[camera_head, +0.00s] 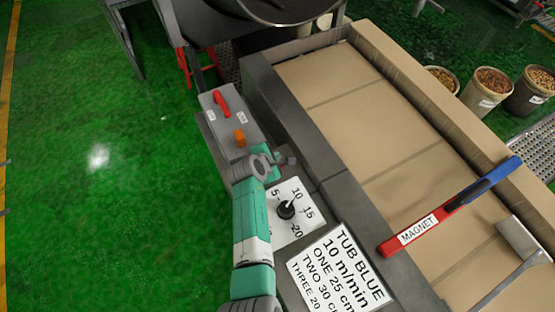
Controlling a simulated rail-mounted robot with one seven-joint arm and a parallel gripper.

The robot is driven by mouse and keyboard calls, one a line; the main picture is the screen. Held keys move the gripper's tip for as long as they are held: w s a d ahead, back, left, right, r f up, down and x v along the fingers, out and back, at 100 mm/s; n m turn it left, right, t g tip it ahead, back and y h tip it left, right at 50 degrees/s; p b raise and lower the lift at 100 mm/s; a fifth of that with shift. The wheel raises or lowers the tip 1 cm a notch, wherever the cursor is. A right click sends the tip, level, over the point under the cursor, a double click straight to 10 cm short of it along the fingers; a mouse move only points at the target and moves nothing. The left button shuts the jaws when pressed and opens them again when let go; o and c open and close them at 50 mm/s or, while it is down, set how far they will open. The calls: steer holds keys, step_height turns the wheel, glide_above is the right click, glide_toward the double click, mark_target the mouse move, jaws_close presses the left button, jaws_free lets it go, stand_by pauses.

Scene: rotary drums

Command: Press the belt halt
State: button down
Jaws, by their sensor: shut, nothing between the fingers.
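A grey control box (218,122) stands at the left side of the belt. On its top are a red lever-like handle (221,103) and an orange button (240,137), each near a small white label too small to read. I cannot tell from the labels which one is the belt halt. My gripper (290,160) is shut and empty, to the right of and a little below the orange button in the picture. It is apart from the button. My arm hides part of the box's near end.
A black dial (286,209) on a numbered plate sits just below my gripper. A sign (341,270) reads "TUB BLUE". A red and blue magnet bar (450,207) and a scraper (519,245) lie across the brown belt (345,105). Filled tubs (490,82) stand at upper right.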

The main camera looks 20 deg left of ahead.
steer(key=shift+f+b, duration=0.3)
steer(key=shift+f, duration=0.15)
steer(key=shift+f+b, duration=0.4)
steer(key=shift+f, duration=0.1)
stand_by(0.5)
stand_by(0.3)
steer(key=shift+r+p, duration=0.9)
steer(key=shift+p, duration=0.05)
step_height(320, 180, up, 5)
steer(key=p, duration=0.5)
steer(key=shift+r, duration=0.15)
